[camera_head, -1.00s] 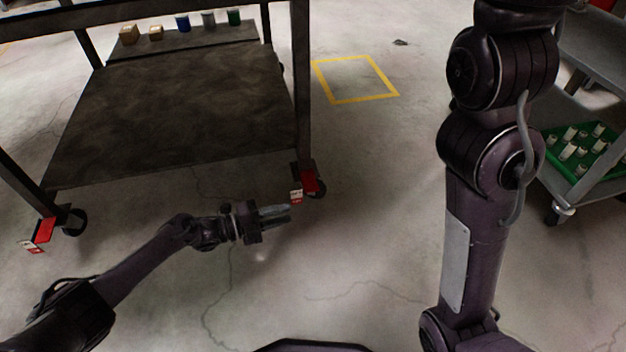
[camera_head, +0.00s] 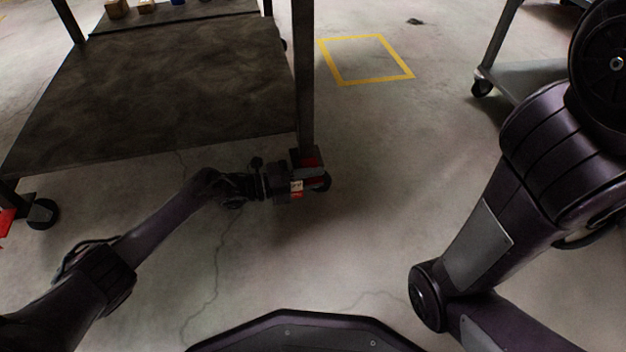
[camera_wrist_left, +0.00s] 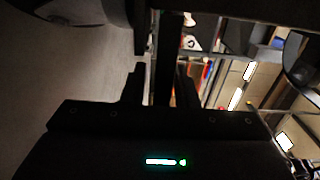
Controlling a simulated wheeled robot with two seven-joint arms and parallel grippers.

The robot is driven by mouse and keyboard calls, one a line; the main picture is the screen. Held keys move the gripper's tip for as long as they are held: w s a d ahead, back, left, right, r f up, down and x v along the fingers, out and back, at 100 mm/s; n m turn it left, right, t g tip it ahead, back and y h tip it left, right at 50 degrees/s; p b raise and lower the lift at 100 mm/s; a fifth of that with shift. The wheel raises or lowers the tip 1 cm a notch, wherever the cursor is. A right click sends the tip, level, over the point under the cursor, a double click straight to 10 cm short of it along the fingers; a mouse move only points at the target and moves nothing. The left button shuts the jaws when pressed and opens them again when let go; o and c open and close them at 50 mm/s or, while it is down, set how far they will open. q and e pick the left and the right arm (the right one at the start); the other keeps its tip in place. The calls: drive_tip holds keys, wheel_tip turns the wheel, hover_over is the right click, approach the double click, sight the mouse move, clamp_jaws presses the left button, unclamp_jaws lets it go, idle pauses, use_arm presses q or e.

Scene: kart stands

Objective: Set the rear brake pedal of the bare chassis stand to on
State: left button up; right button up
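The stand at the left, with its dark lower shelf (camera_head: 170,85), shows in the head view; its top is out of frame, so I cannot tell what it bears. Another red pedal (camera_head: 6,220) is at the left caster. My right gripper is out of view.
A yellow floor outline (camera_head: 367,60) lies beyond the stand at the right. A grey cart (camera_head: 530,78) stands at the upper right. Boxes (camera_head: 117,9) sit at the shelf's far side. The concrete floor between stand and cart is clear.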

use_arm(q)
drive_tip(key=shift+d, duration=0.15)
clamp_jaws()
idle(1.4)
